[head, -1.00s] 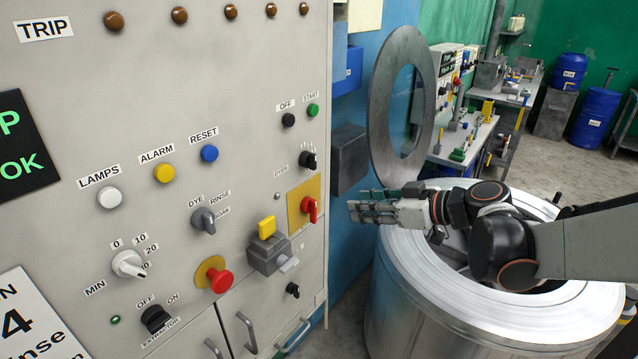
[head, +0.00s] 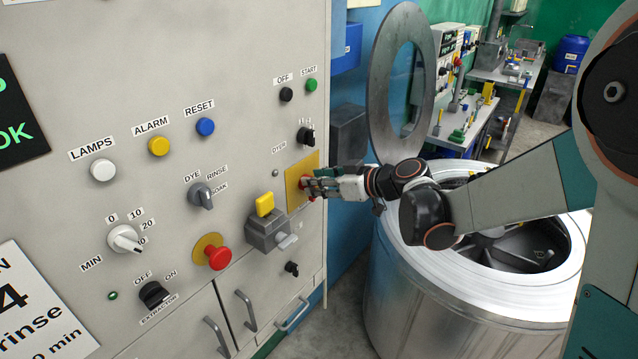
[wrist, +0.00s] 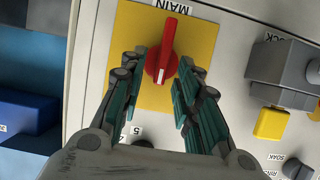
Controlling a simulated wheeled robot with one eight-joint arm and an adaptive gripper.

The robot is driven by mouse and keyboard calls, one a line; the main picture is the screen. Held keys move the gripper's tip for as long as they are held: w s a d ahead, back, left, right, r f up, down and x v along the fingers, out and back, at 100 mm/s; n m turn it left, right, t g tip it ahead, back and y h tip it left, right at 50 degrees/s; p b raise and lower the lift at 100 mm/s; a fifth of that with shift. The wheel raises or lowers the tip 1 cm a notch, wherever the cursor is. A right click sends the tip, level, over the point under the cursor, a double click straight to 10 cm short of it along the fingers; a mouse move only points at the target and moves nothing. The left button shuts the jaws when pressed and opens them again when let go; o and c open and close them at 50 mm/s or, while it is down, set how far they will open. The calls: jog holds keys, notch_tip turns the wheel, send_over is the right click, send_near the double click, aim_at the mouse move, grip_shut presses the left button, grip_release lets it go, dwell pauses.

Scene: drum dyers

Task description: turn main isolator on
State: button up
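The main isolator is a red rotary handle on a yellow plate (head: 292,186) at the right side of the grey panel. In the wrist view the red handle (wrist: 162,54) lies nearly in line with the fingers, slightly tilted, below a label reading MAIN (wrist: 172,5). My gripper (wrist: 155,72) is open, one finger on each side of the handle, with visible gaps. In the head view my gripper (head: 312,185) reaches in from the right and hides most of the handle. Whether the fingertips touch the plate cannot be told.
A grey box with a yellow block (head: 266,232) sticks out just left of the isolator. A black knob (head: 306,136) is above it and a red push button (head: 218,257) is lower left. The steel drum (head: 430,285) stands right, its ring lid (head: 384,85) raised.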

grip_shut()
dwell(0.5)
jog(key=m+g+y+b, duration=0.1)
jog(key=m+y+b, duration=0.1)
jog(key=m+b, duration=0.1)
jog(key=w+f+m+g+y+b, duration=0.1)
jog(key=m+y+b, duration=0.1)
jog(key=m, duration=0.4)
jog(key=d+f+m+g+y+b, duration=0.1)
jog(key=m+y+b, duration=0.1)
jog(key=m+b, duration=0.2)
jog(key=shift+w+d+y, duration=0.1)
jog(key=shift+w+y, duration=0.2)
dwell(0.3)
jog(key=shift+m+b, duration=0.3)
